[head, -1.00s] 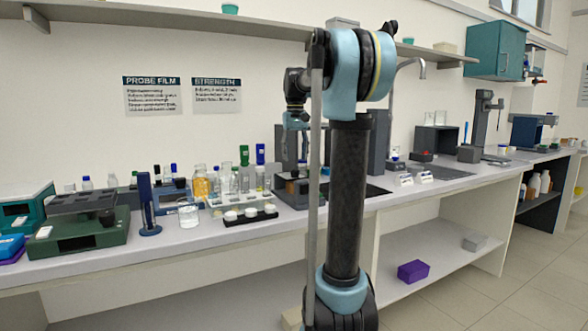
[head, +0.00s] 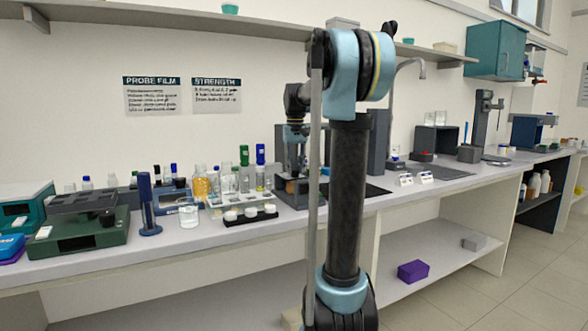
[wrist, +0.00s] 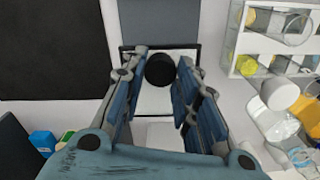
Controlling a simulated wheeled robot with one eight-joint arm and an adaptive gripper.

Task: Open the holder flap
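The membrane rig, a dark grey device with an upright back (head: 280,148), stands on the bench and is partly hidden by my arm. In the wrist view its grey panel (wrist: 160,32) and pale plate (wrist: 160,102) show beneath my gripper. A black round knob or cylinder (wrist: 160,70) shows between the fingers. I cannot tell which part is the holder flap or whether it is open. My gripper (wrist: 163,57) points down with its fingers apart, one on each side of the black piece; contact is unclear. In the head view my gripper (head: 293,170) is at the rig, partly hidden.
A white rack (wrist: 240,68) with vials and glassware stands close to the right in the wrist view. A dark mat (wrist: 50,50) lies to the left. A black tray of white caps (head: 250,219) and a beaker (head: 189,217) stand left of the rig in the head view.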

